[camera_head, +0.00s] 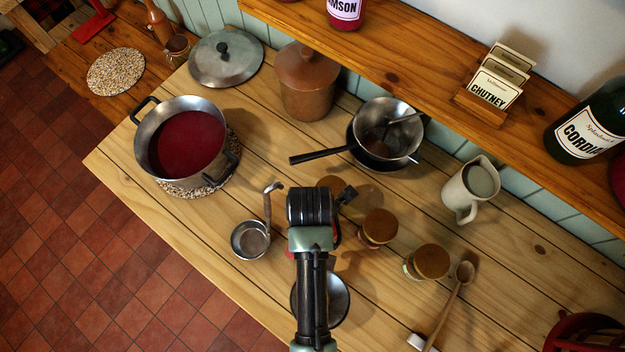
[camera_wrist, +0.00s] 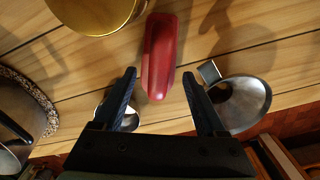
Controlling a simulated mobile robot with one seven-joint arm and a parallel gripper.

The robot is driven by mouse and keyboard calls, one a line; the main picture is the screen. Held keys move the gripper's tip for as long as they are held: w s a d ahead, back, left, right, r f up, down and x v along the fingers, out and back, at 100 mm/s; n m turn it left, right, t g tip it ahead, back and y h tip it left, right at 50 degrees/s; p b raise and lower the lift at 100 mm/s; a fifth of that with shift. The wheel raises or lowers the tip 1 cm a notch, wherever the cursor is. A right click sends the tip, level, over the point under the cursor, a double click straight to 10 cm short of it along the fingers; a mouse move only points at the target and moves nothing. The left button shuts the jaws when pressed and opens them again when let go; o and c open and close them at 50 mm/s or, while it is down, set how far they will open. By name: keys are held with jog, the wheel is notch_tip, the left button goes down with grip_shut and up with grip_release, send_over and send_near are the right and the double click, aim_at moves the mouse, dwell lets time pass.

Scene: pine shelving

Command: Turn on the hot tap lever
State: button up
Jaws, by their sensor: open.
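No tap or tap lever shows in either view. My gripper (camera_wrist: 159,73) is open, its two dark fingers apart and nothing held between them. A smooth red elongated object (camera_wrist: 160,50) lies beyond the fingertips, lined up with the gap between them; I cannot tell what it is. In the head view my arm reaches over the worktop (camera_head: 110,160), and my gripper's fingers are hidden beneath the wrist.
A pot (camera_head: 145,165) of dark red liquid stands left on a speckled mat. A ladle (camera_head: 250,240), two lidded jars (camera_head: 380,226) (camera_head: 431,261), a wooden spoon (camera_head: 447,305) and a jug (camera_head: 463,193) surround my arm. A shelf (camera_head: 420,65) runs above the back.

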jog(key=shift+w+d+f+p, duration=0.1)
jog(key=shift+f+p, duration=0.05)
jog(key=shift+f, duration=1.2)
jog(key=shift+w+f+p, duration=0.1)
jog(key=shift+f+p, duration=0.05)
jog(key=shift+f, duration=1.15)
grip_shut()
notch_tip(320, 180, up, 18)
jog(key=p, duration=0.2)
jog(key=shift+p, duration=0.35)
